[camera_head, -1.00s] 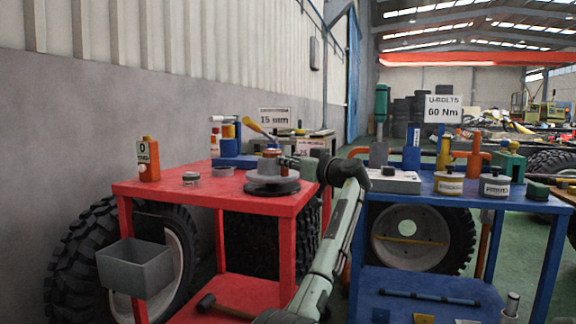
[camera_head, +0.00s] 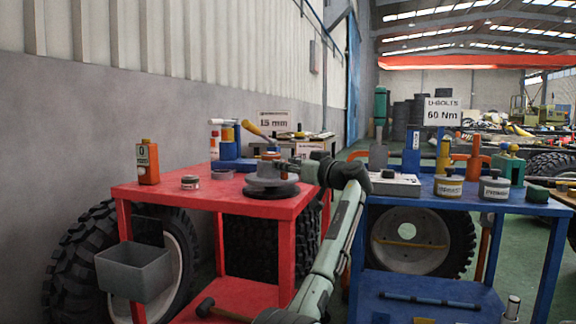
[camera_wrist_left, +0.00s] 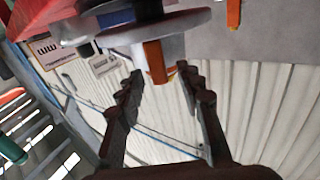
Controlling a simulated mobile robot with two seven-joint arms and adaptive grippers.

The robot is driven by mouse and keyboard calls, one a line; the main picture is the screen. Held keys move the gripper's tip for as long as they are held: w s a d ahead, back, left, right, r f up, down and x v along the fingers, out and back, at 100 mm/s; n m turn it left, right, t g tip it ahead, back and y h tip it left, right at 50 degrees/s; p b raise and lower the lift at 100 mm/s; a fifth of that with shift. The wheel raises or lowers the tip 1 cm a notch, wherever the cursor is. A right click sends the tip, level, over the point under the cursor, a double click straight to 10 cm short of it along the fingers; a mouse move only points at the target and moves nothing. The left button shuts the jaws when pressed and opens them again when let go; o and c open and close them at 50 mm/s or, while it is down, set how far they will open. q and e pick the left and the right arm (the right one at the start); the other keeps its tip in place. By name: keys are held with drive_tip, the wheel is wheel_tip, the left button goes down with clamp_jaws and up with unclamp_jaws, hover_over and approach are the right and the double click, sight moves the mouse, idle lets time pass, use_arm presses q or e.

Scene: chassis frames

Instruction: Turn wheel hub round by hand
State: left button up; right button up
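The wheel hub (camera_head: 268,180) is a grey flanged piece on a dark round base on the red table, with a raised middle. In the left wrist view the hub's grey disc (camera_wrist_left: 185,24) shows upside down at the top, with a pale and orange centre piece (camera_wrist_left: 154,62) projecting from it. My left gripper (camera_head: 283,163) reaches in from the right at the height of the hub's top. In the left wrist view my left gripper (camera_wrist_left: 160,74) has its fingers apart, with the centre piece in line between the tips. Contact cannot be told. My right gripper is not in view.
The red table (camera_head: 215,200) also carries an orange bottle (camera_head: 148,162), small tins (camera_head: 190,182) and a blue tool block (camera_head: 229,152) behind the hub. A grey bin (camera_head: 134,272) hangs at its front left. A blue table (camera_head: 440,205) with tins and tools stands right.

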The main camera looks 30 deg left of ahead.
use_arm(q)
drive_tip(key=v, duration=1.2)
